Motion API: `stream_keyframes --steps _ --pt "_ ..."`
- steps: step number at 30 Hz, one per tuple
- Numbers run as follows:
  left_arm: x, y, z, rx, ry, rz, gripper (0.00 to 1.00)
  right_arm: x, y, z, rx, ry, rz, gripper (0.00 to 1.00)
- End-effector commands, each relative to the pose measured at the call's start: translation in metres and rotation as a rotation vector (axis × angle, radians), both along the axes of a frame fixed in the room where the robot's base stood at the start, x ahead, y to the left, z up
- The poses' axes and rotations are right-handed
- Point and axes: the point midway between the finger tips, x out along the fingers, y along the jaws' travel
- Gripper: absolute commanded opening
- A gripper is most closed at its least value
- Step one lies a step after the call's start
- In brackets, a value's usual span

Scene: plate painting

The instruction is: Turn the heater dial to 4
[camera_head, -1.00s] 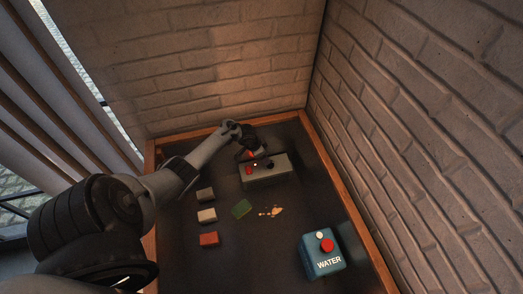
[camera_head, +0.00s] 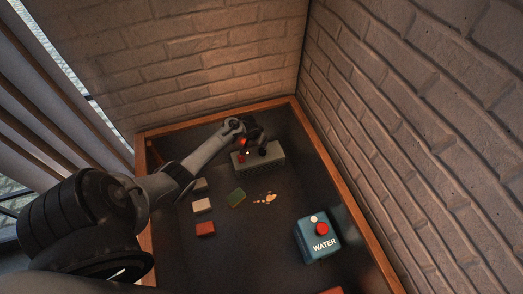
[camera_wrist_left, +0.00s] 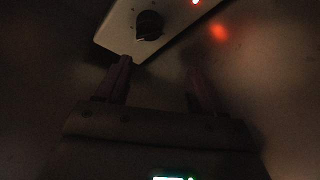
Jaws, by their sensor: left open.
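The heater is a grey box (camera_head: 270,160) near the back of the dark table in the head view. Its black dial (camera_head: 263,151) is on the right part of its top, with a red light to the left. In the left wrist view the dial (camera_wrist_left: 149,25) sits on the pale panel (camera_wrist_left: 116,32), with small marks around it too dim to read. My left gripper (camera_wrist_left: 160,75) is open and empty; its fingers are beside the panel, apart from the dial. In the head view my left gripper (camera_head: 250,135) is above the back left of the heater. My right gripper is not in view.
A blue WATER box (camera_head: 318,240) with a red button stands at the front right. A brick wall and wooden edge bound the table.

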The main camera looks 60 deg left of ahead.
Motion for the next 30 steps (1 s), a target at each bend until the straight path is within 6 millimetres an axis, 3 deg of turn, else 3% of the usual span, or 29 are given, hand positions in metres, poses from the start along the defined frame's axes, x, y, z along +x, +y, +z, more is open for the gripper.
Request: stream_keyframes --steps 9,13,20,30 --pt "0.01 -0.027 0.004 -0.011 -0.042 0.593 0.67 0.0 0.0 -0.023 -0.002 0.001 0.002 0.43" --pt "0.008 -0.04 0.008 -0.04 -0.058 0.761 0.67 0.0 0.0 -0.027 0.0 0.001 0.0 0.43" --pt "0.007 -0.044 0.001 -0.058 -0.064 0.859 0.67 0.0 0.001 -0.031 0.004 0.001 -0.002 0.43" --pt "0.014 -0.025 -0.049 -0.057 -0.062 0.856 0.67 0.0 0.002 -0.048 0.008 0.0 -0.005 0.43"
